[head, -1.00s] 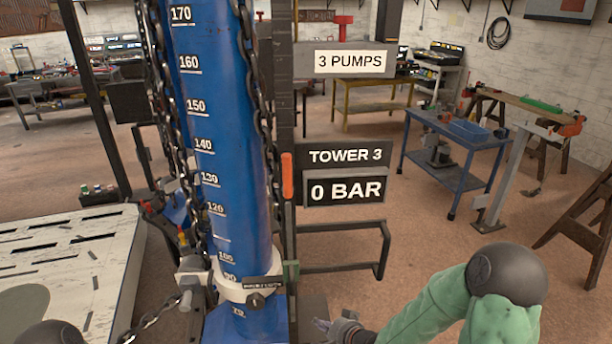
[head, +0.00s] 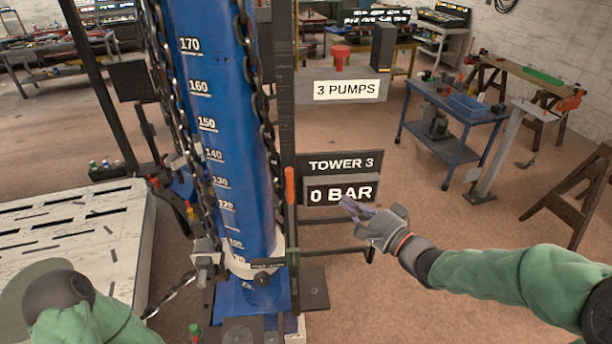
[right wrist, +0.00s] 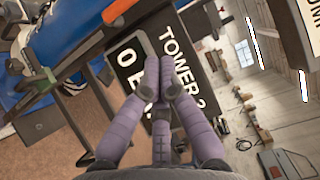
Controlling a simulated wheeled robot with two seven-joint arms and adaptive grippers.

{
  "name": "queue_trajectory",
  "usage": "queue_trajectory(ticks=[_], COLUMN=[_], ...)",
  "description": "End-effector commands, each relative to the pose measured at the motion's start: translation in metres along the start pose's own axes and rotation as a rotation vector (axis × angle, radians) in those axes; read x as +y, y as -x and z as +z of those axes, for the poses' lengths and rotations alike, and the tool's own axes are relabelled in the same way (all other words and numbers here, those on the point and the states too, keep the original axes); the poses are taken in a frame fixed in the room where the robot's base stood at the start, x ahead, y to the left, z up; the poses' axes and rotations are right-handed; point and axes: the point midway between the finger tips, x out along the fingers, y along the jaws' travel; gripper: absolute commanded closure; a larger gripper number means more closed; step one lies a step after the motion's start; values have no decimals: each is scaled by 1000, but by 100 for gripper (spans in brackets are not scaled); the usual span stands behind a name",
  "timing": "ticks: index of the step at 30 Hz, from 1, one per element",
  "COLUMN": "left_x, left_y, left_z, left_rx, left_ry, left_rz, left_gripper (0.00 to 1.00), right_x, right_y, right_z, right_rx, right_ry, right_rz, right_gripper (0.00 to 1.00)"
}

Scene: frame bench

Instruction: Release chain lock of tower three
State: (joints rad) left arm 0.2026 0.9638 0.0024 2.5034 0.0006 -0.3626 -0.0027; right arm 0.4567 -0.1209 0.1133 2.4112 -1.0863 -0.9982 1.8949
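The blue tower (head: 226,130) stands upright with height marks, and dark chains (head: 262,125) hang along both sides. A white collar (head: 240,268) rings its lower part, with a dark label plate and a knob (head: 262,280) in front. A metal bracket (head: 205,252) with a chain sits at its left. I cannot tell which part is the chain lock. An orange handle (head: 290,186) is on the post at right. My right gripper (head: 348,206) is before the 0 BAR sign (head: 341,193), apart from the tower; its purple fingers (right wrist: 160,80) converge, holding nothing visible. My left gripper is out of view.
A white slotted platform (head: 75,240) is at left. Open floor lies right, before a blue table (head: 450,125).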

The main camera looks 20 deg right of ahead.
Motion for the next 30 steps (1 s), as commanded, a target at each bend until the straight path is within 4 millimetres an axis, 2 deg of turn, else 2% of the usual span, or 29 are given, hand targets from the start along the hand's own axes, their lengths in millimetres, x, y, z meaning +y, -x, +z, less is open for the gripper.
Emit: queue_trajectory(ticks=[7, 11, 28, 30], left_x=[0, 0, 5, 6], left_y=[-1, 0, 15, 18], left_z=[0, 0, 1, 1], left_rx=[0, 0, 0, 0], left_ry=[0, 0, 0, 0], left_rz=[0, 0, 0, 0], left_gripper=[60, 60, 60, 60], right_x=[1, 1, 1, 0], right_y=[-1, -8, -102, -110], right_z=[0, 0, 1, 10], right_rx=[1, -1, -2, -5], right_ry=[1, 1, 1, 0], right_rz=[1, 0, 2, 1], right_gripper=[100, 100, 100, 100])
